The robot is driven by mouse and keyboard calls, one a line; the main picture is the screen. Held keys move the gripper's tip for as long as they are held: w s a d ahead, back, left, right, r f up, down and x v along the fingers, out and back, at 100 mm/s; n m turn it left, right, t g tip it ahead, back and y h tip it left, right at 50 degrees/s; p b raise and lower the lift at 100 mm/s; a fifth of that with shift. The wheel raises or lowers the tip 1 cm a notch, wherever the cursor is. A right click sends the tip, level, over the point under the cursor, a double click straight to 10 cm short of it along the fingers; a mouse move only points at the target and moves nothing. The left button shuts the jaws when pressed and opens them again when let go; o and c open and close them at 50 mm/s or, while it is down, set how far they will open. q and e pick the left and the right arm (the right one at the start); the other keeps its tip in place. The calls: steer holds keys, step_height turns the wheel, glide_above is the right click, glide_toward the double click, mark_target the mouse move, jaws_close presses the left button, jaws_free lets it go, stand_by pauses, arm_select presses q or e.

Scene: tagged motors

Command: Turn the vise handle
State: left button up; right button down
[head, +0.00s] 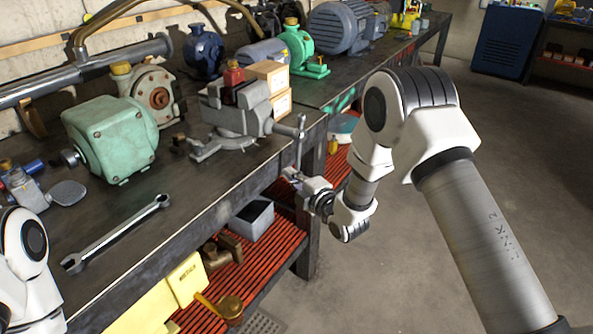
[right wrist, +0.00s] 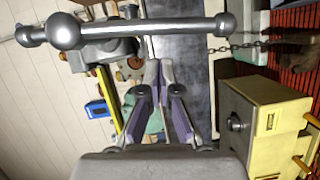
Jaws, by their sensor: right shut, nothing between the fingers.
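The grey vise (head: 232,118) is mounted at the bench's front edge. Its bar handle (head: 300,138) hangs roughly upright from the screw end, beyond the edge. In the right wrist view the handle (right wrist: 150,29) crosses the top, with a large ball at its left part and a knob at its right end. My right gripper (head: 290,175) is near the handle's lower end in the head view. Its fingertips (right wrist: 159,66) are together and empty, and they appear apart from the bar. Part of my left arm shows at the left edge; its gripper is out of view.
A green motor (head: 112,138), a wrench (head: 115,235) and cardboard boxes (head: 268,77) are on the dark workbench (head: 185,215). A lower red slatted shelf (head: 278,250) holds a grey bin (head: 252,220). Open floor lies right of the bench. A chain (right wrist: 238,46) hangs near the handle knob.

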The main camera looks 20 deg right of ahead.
steer(key=shift+w+d+f, duration=0.2)
steer(key=shift+w+d, duration=0.35)
steer(key=shift+d, duration=0.25)
steer(key=shift+w+d+f+b, duration=0.3)
steer(key=shift+w+d+b, duration=0.15)
steer(key=shift+b, duration=0.3)
